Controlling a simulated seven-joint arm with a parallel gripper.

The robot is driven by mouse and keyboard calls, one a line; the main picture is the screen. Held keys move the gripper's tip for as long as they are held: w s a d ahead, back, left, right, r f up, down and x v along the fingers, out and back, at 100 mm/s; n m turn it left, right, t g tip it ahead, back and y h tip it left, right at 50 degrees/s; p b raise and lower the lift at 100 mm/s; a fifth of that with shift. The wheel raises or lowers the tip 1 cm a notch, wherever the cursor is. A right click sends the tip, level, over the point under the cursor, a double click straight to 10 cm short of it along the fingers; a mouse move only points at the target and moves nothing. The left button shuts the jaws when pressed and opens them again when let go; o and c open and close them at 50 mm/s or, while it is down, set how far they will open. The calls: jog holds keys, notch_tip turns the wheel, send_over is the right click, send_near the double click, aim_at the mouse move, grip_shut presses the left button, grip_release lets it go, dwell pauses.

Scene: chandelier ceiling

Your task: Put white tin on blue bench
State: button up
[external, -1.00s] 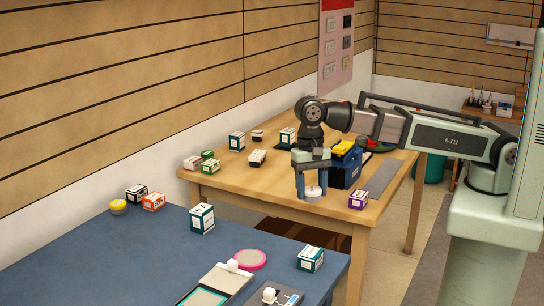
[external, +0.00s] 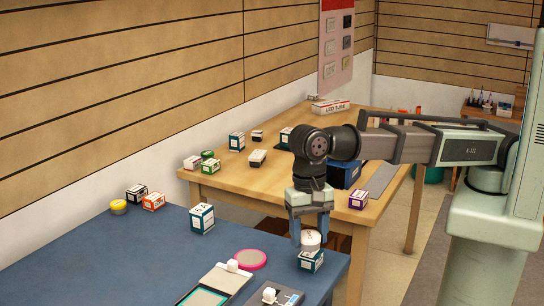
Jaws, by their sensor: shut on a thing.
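The white tin (external: 311,242) is between the fingers of my gripper (external: 310,236), which is shut on it. The tin shows over the right end of the blue bench (external: 140,260), directly above a teal-and-white box (external: 311,261) in the picture. I cannot tell whether the tin is touching that box or held clear of it. The fingers point down, and part of the tin is hidden by them.
Boxes stand on the blue bench, including a taller teal-and-white one (external: 202,218). The wooden table (external: 225,183) behind holds more boxes. The bench's middle left is clear.

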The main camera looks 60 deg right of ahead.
aim_at(298, 285)
jog(key=shift+w+a+r+m, duration=0.1)
jog(key=shift+w+a+m, duration=0.2)
jog(key=shift+m, duration=0.3)
jog(key=shift+w+a+r+m, duration=0.1)
jog(key=shift+w+a+m, duration=0.1)
jog(key=shift+a+m, duration=0.3)
jog(key=m, duration=0.3)
jog(key=shift+w+a+f+m+y, duration=0.1)
jog(key=shift+w+m+y, duration=0.1)
jog(key=shift+m+y, duration=0.15)
jog(key=shift+f, duration=5)
jog(key=o, duration=1)
jog(key=shift+f, duration=0.1)
jog(key=shift+o, duration=0.2)
jog(key=r, duration=0.4)
jog(key=d+r, duration=0.1)
jog(key=r, duration=0.7)
jog(key=shift+w+d+r, duration=0.1)
jog(key=shift+w+d, duration=0.1)
